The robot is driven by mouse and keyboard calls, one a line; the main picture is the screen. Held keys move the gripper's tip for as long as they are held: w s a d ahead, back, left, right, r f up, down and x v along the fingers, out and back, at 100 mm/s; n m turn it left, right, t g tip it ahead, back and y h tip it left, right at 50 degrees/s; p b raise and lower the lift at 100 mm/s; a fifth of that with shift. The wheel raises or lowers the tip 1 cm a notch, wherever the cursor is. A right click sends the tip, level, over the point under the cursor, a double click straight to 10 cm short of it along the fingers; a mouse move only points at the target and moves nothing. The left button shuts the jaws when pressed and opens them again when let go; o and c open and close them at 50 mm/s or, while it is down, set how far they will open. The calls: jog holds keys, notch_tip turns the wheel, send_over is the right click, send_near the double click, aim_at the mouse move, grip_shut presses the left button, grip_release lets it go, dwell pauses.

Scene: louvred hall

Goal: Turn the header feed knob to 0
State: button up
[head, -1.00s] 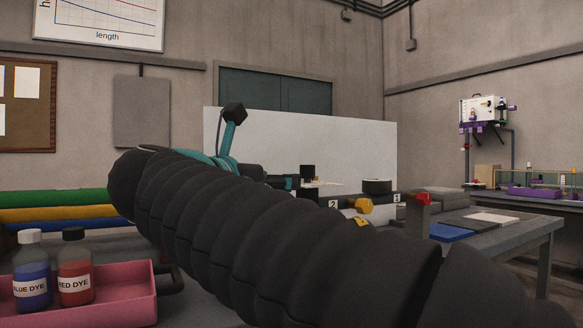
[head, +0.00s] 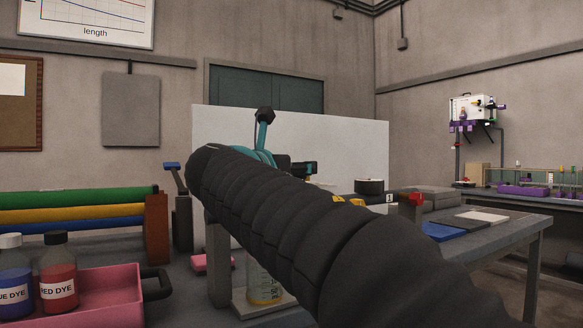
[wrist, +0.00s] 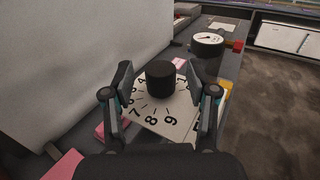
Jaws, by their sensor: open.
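A black round knob (wrist: 160,78) stands on a pale dial plate (wrist: 168,122) in the wrist view. A 0 and any pointer mark on the knob cannot be made out. My gripper (wrist: 160,84) is open, one finger left of the knob and one right of it, with gaps on both sides. In the head view my dark ribbed arm hides the dial, and my gripper (head: 304,169) shows only partly behind it.
A round gauge (wrist: 207,41) and a red tap (wrist: 238,46) lie beyond the knob. A white panel (head: 340,150) stands behind the bench. A pink tray (head: 105,295) with blue (head: 14,280) and red (head: 58,280) dye bottles is at the near left.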

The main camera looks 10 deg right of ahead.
jog(key=shift+x, duration=0.85)
grip_shut()
jog(key=shift+r+p, duration=0.1)
jog(key=shift+p, duration=0.3)
jog(key=m+g+h+p, duration=0.1)
jog(key=m+g+h, duration=0.1)
jog(key=shift+w+a+g+p, duration=0.1)
jog(key=shift+g+p, duration=0.2)
jog(key=shift+p, duration=0.05)
jog(key=m+g+h, duration=0.2)
jog(key=shift+g, duration=0.4)
jog(key=shift+m+g+h, duration=1)
jog(key=shift+m+g, duration=1)
jog(key=shift+g, duration=0.7)
